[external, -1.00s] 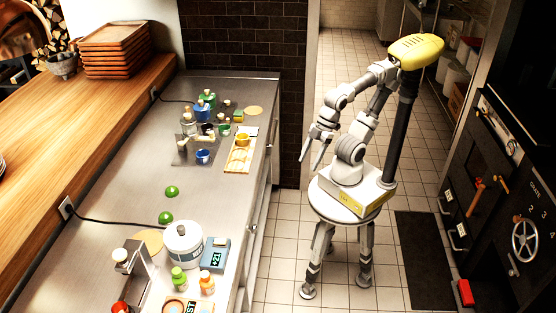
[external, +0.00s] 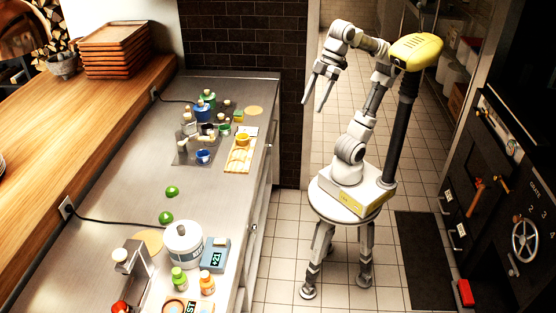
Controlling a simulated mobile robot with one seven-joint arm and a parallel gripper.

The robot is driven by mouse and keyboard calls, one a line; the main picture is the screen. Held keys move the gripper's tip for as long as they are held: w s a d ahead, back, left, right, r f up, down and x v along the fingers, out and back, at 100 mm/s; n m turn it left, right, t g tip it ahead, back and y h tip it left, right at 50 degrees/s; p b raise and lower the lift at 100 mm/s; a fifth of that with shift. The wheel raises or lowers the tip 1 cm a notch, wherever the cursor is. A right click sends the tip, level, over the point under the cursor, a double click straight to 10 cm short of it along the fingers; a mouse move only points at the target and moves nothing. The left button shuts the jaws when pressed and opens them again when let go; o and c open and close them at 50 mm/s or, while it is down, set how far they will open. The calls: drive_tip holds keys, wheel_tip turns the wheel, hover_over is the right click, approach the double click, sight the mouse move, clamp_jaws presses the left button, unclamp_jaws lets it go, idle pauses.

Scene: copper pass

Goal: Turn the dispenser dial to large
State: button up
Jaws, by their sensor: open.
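My gripper (external: 314,104) is open and empty, fingers pointing down, raised in the air right of the steel counter's far end. It is apart from everything on the counter. A grey device with a cream knob and a red knob (external: 133,270) stands at the near end of the counter, far from my gripper; it may be the dispenser. A cluster of small bottles and cups (external: 204,125) stands on dark mats at the far end. No dial marked large is readable in this view, so I cannot tell its setting.
The steel counter (external: 130,205) has clear room around two green domes (external: 172,191). A white tub (external: 184,244) and a blue-grey display box (external: 215,256) stand near its front. A dark panel with a handwheel (external: 525,241) is at the right. Tiled floor lies between.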

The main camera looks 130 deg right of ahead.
wheel_tip(320, 180, up, 16)
drive_tip(key=f, duration=0.1)
drive_tip(key=w+d+r+p, duration=0.35)
drive_tip(key=w+p, duration=0.25)
drive_tip(key=w, duration=0.2)
drive_tip(key=w+d+g+p, duration=0.1)
drive_tip(key=w+d+p, duration=1)
drive_tip(key=d, duration=0.4)
drive_tip(key=d+f+p, duration=0.3)
drive_tip(key=d+p, duration=0.8)
drive_tip(key=d, duration=1)
drive_tip(key=b, duration=0.2)
approach(187, 114)
drive_tip(key=p+x, duration=0.1)
drive_tip(key=x, duration=0.7)
drive_tip(key=shift+w+a+f, duration=0.1)
drive_tip(key=shift+f, duration=0.2)
